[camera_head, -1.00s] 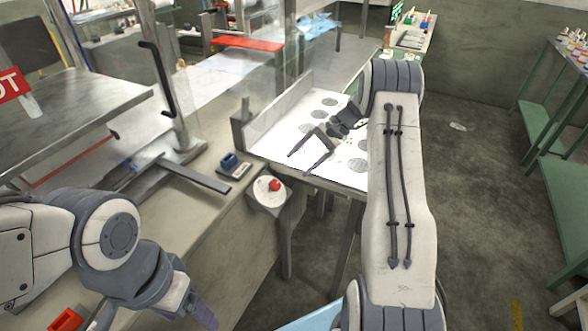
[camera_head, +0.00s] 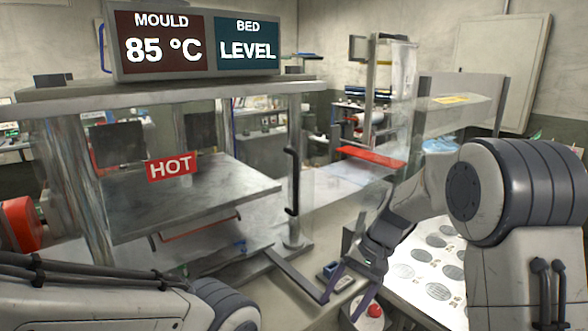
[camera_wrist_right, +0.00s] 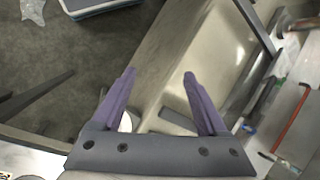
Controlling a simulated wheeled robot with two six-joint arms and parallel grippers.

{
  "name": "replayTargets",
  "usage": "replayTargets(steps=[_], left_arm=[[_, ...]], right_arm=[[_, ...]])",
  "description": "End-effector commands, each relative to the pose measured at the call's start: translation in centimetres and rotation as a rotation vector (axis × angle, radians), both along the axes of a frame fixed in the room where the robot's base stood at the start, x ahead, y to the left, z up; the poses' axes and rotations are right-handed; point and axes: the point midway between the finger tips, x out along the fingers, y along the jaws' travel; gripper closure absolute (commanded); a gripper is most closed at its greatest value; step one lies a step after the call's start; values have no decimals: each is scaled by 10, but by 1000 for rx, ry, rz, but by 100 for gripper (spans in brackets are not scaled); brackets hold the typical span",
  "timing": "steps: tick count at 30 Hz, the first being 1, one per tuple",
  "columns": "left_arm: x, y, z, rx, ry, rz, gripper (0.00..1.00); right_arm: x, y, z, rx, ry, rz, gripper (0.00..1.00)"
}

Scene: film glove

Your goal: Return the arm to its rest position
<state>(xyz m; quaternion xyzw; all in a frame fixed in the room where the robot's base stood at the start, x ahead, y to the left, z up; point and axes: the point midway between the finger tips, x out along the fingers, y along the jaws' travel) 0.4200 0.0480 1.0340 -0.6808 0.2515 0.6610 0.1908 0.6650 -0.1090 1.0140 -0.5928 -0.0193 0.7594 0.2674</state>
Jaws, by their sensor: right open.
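My right arm (camera_head: 480,200) comes in from the right, and its gripper (camera_head: 355,292) hangs over the front edge of the bench near the red button. In the right wrist view the two purple fingers (camera_wrist_right: 160,73) are spread apart with nothing between them. Pale bench surface and grey floor show beyond them. My left arm (camera_head: 120,295) crosses the bottom left corner; its gripper is out of view.
A press with a HOT sign (camera_head: 171,167) and a display (camera_head: 198,45) reading 85 °C and LEVEL stands left. A red button (camera_head: 374,310) and a blue switch (camera_head: 331,269) are near my right gripper.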

Motion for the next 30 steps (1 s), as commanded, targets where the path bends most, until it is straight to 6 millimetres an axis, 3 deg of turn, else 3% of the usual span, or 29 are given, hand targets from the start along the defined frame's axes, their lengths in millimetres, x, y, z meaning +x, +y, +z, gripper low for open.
replayTargets(steps=[1,6,9,12,18,30], left_arm=[[0,0,0,0,0,0,26],[0,0,0,0,0,0,26],[0,0,0,0,0,0,26],[0,0,0,0,0,0,26],[0,0,0,0,0,0,26],[0,0,0,0,0,0,26]], right_arm=[[-29,26,12,-39,-36,113,24],[-123,68,28,-154,-165,457,24],[-172,74,30,-197,-249,644,24],[-209,72,27,-225,-323,794,24],[-242,63,21,-245,-406,949,24],[-244,62,20,-247,-412,961,24]])
